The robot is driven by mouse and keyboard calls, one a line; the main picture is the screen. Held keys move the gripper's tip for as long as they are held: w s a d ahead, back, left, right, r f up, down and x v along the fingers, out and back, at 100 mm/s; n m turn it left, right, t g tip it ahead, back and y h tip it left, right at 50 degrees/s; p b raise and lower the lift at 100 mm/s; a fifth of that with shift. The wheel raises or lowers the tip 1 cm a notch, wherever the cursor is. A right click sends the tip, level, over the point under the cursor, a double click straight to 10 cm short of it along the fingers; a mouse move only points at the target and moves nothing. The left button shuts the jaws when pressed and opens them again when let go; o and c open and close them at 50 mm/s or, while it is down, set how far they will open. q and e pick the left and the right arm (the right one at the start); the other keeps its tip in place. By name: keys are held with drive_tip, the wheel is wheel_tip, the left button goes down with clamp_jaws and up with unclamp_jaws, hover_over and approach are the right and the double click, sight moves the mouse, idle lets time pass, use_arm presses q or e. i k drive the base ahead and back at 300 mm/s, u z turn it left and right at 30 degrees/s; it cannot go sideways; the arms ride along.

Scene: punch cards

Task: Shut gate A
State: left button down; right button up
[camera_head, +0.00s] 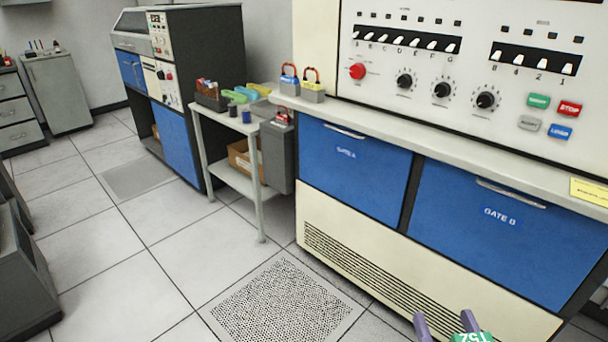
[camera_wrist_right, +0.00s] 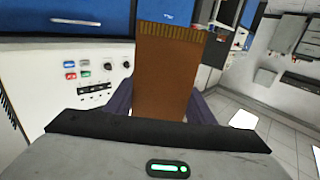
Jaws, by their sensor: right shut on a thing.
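Gate A (camera_head: 352,172) is a blue panel with a silver handle along its top, low on the cream machine in the head view. It looks flush with the cabinet front. Gate B (camera_head: 500,240), a similar blue panel, is to its right. My right gripper (camera_head: 446,325) shows at the bottom edge, in front of the machine and apart from both gates. It is shut on a brown circuit card (camera_wrist_right: 170,70) with gold contacts along one edge, seen in the right wrist view. My left gripper is not in view.
A pale ledge (camera_head: 440,150) juts out above the gates and carries two padlocks (camera_head: 300,80). A small side table (camera_head: 222,175) with bins stands left of the machine. The tiled floor in front is mostly clear, with a perforated tile (camera_head: 280,305).

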sight(371, 175)
drive_tip(key=u, duration=0.85)
drive_tip(key=k, duration=1.15)
drive_tip(key=u, duration=0.65)
drive_tip(key=i, duration=1.2)
drive_tip(key=z, duration=1.2)
drive_tip(key=i, duration=1)
drive_tip(key=z, duration=1.2)
drive_tip(key=i, duration=0.2)
drive_tip(key=z, duration=0.4)
